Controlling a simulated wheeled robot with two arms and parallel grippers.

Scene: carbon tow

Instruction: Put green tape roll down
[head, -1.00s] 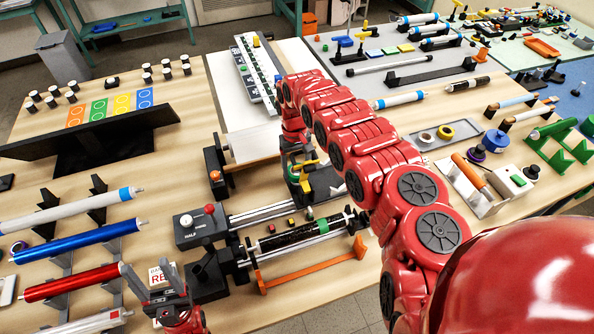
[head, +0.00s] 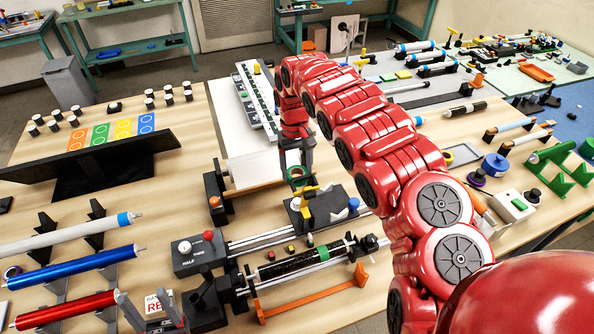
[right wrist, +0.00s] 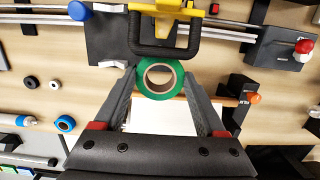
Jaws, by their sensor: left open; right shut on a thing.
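The green tape roll (right wrist: 141,80) is a ring with a pale brown core. In the right wrist view it sits between the fingertips of my right gripper (right wrist: 161,80), which is shut on it. In the head view the roll (head: 290,174) hangs under my right gripper (head: 297,158), just behind a black stand with a yellow handle (head: 303,196). Whether it touches anything below cannot be told. My left gripper (head: 150,318) is open at the lower left edge, partly cut off, around or in front of a small box with red lettering (head: 158,303).
A white roller (head: 252,168) on black supports lies just left of the roll. A rail machine with a black tube (head: 290,264) stands in front. A black sloped panel (head: 100,150) is at left. Bare wood shows between roller and machine.

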